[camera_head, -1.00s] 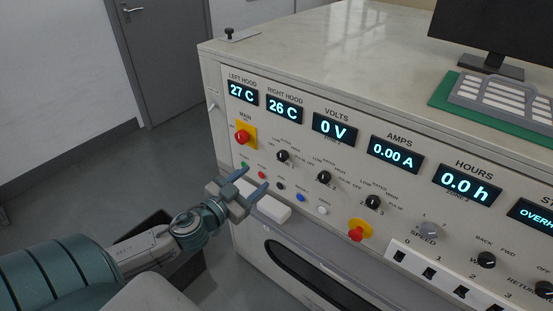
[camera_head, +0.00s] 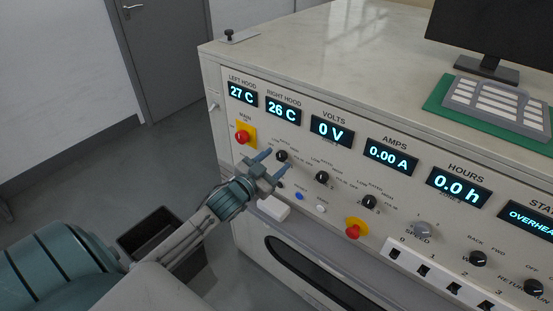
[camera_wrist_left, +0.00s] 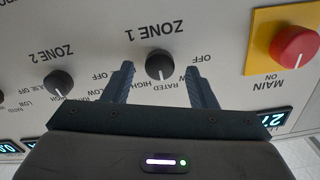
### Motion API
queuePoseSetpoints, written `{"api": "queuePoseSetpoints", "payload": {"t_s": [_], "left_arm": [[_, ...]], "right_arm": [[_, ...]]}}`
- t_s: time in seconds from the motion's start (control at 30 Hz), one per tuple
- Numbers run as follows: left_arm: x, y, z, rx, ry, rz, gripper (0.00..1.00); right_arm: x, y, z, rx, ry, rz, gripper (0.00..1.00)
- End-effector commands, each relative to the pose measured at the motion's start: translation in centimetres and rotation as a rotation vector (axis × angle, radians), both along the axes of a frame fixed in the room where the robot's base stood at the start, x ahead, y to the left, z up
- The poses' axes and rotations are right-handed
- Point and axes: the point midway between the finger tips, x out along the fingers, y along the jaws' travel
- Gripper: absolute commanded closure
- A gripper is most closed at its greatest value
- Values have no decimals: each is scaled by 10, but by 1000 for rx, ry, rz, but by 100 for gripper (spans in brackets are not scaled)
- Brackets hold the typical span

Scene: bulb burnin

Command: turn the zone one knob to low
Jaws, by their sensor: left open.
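The zone one knob (camera_wrist_left: 159,64) is a round black dial with a white pointer line, under the label ZONE 1 in the upside-down left wrist view. Its pointer faces the RATED/HIGH lettering there. In the head view the zone one knob (camera_head: 282,156) shows just beyond my fingertips. My left gripper (camera_head: 272,162) is open, and its two blue-grey fingers point at the panel. In the left wrist view my left gripper (camera_wrist_left: 160,85) has one finger on each side of the knob, apart from it. My right gripper is not in view.
The zone two knob (camera_wrist_left: 59,83) is beside it; a third knob (camera_head: 369,202) is farther right. The red MAIN button (camera_head: 243,137) on its yellow plate is close by. A white box (camera_head: 273,208) juts out below my gripper. A dark bin (camera_head: 165,235) stands on the floor.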

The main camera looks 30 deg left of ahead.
Motion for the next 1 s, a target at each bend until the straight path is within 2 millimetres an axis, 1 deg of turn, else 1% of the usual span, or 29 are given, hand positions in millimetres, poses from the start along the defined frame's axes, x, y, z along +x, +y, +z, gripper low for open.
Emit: {"api": "queuePoseSetpoints", "payload": {"t_s": [0.03,0.2,0.5,0.73,1.0], "left_arm": [[4,0,1,-2,-1,1,48],[10,-1,0,-1,-1,-1,48],[11,-1,0,0,-1,-1,48],[11,-1,0,0,0,-2,93],[11,-1,2,-24,2,-2,93]], "right_arm": [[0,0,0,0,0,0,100],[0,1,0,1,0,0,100],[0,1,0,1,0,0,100],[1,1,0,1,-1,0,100],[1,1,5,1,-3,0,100]]}}
